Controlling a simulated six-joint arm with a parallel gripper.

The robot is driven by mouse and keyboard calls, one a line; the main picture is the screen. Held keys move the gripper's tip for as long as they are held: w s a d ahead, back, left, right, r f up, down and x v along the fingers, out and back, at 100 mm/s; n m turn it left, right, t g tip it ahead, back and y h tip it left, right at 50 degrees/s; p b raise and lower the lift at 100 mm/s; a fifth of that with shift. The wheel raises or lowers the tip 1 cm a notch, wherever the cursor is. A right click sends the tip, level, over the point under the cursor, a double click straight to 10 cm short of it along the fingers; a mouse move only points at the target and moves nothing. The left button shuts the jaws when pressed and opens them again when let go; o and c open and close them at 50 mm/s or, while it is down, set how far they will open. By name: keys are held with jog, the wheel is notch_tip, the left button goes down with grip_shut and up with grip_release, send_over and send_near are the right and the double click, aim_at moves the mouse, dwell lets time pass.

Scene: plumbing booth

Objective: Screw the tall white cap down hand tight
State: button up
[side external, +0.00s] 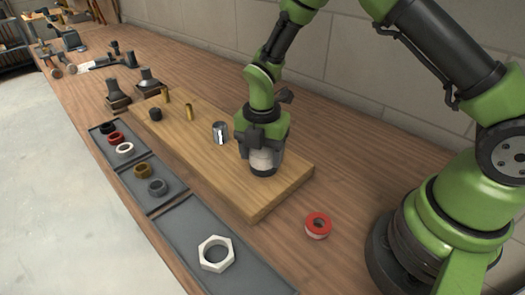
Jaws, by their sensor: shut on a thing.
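The tall white cap (261,161) is at the right part of the wooden board (225,190), upright as far as it shows. My gripper (262,150) points down over it from above and is shut on it. The gripper's body and fingers hide the cap's top and sides. A dark ring shows at the foot of the cap, close to the board. The thread under the cap is hidden, so I cannot tell how far down it sits.
A chrome cylinder (220,132) stands on the board just left of my gripper, with brass posts (189,112) farther left. A red tape roll (318,225) lies right of the board.

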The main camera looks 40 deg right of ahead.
jog(key=shift+m, duration=1)
jog(key=o, duration=1.2)
jog(key=shift+c, duration=0.2)
jog(key=shift+r, duration=2.5)
